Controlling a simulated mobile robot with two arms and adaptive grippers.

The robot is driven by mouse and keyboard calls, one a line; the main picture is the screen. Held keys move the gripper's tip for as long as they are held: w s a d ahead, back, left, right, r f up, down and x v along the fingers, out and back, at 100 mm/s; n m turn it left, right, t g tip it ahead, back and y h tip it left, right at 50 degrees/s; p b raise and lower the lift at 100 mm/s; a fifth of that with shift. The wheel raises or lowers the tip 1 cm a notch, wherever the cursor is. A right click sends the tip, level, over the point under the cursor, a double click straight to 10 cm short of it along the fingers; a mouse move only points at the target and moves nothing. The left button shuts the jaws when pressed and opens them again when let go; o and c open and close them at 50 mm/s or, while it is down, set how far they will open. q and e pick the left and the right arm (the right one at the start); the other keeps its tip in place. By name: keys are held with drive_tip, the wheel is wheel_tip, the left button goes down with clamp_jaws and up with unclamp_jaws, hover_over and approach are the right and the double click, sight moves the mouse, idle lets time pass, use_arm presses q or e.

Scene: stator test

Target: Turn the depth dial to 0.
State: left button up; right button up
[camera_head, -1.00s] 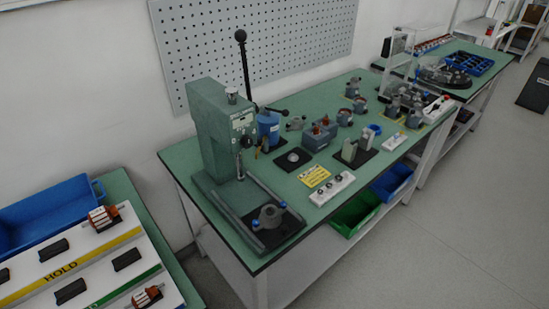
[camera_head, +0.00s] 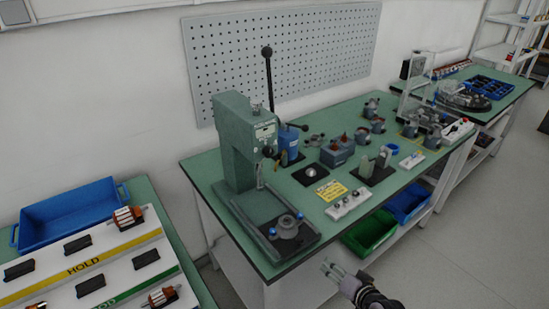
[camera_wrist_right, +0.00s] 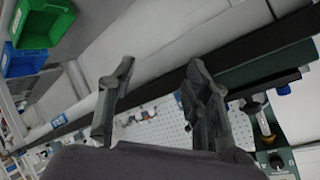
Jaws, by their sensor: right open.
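The green press (camera_head: 238,150) stands at the left end of the workbench, with a small round silver knob (camera_head: 256,107) on top and a label on its head. A white strip (camera_head: 349,204) with several small knobs lies on the bench by a yellow card. I cannot tell which part is the depth dial, and no scale is readable. My right gripper (camera_head: 333,268) is open and empty, low in front of the bench's front edge and apart from the press. Its two fingers also show in the right wrist view (camera_wrist_right: 158,70). My left gripper is not in view.
The press's long black lever (camera_head: 269,80) rises above it, and a fixture with blue knobs (camera_head: 287,227) sits at its base. A HOLD/GOOD sorting board (camera_head: 110,243) is at left. The floor at right is clear.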

drive_tip(key=w+a+r+t+y, duration=0.1)
drive_tip(key=w+a+r+y, duration=0.1)
drive_tip(key=r, duration=0.7)
drive_tip(key=w+a+r+t+y, duration=0.1)
drive_tip(key=w+a+r+t, duration=0.1)
drive_tip(key=r, duration=0.7)
drive_tip(key=y, duration=0.3)
approach(271, 153)
drive_tip(key=p+x, duration=0.1)
drive_tip(key=x, duration=0.7)
drive_tip(key=shift+w+a+f+p, duration=0.1)
drive_tip(key=shift+w+a+p, duration=0.15)
drive_tip(key=shift+p, duration=0.15)
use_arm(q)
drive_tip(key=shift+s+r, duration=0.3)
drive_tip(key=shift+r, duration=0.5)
use_arm(e)
drive_tip(key=shift+c, duration=0.2)
clamp_jaws()
